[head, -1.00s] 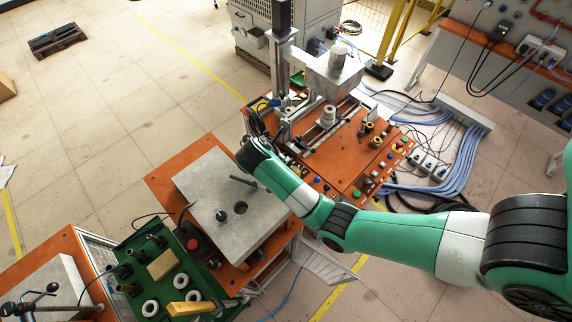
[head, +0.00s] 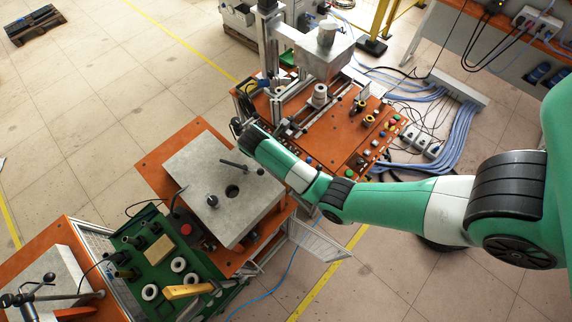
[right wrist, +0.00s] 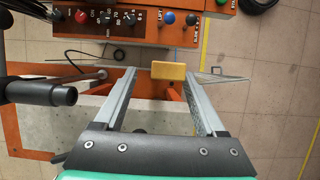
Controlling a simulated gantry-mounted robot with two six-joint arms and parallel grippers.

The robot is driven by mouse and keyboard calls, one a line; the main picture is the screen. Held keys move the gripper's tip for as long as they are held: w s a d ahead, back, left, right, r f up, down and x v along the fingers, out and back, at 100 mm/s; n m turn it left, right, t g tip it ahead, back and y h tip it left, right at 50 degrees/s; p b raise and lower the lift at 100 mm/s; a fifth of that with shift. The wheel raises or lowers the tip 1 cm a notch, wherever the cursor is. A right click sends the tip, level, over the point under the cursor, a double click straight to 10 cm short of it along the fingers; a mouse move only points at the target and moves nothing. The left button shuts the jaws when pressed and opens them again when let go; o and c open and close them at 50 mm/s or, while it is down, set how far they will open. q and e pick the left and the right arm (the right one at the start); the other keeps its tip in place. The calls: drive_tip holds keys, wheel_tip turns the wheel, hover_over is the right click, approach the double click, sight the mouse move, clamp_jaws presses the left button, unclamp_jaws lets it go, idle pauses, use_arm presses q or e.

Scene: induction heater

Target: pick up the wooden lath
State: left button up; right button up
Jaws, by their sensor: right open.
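In the right wrist view, a small yellow, wooden-looking block (right wrist: 168,71), which I take for an end of the lath, shows between and slightly beyond the fingertips of my right gripper (right wrist: 160,76). The fingers are apart, with a gap on each side of the block. In the head view my right forearm hides this block and the gripper. My left gripper is not in view.
A grey plate (head: 190,165) with a hole lies on an orange table, a black rod (head: 238,167) above it. The orange control panel (head: 345,175) with buttons stands behind. A mesh door (head: 315,250) hangs open beside the table. The green tray holds white rings and black parts.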

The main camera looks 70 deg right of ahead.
drive_tip(key=x, duration=0.5)
drive_tip(key=shift+s+a+f, duration=0.1)
drive_tip(key=shift+s+a, duration=0.1)
drive_tip(key=shift+c, duration=0.3)
clamp_jaws()
idle(0.9)
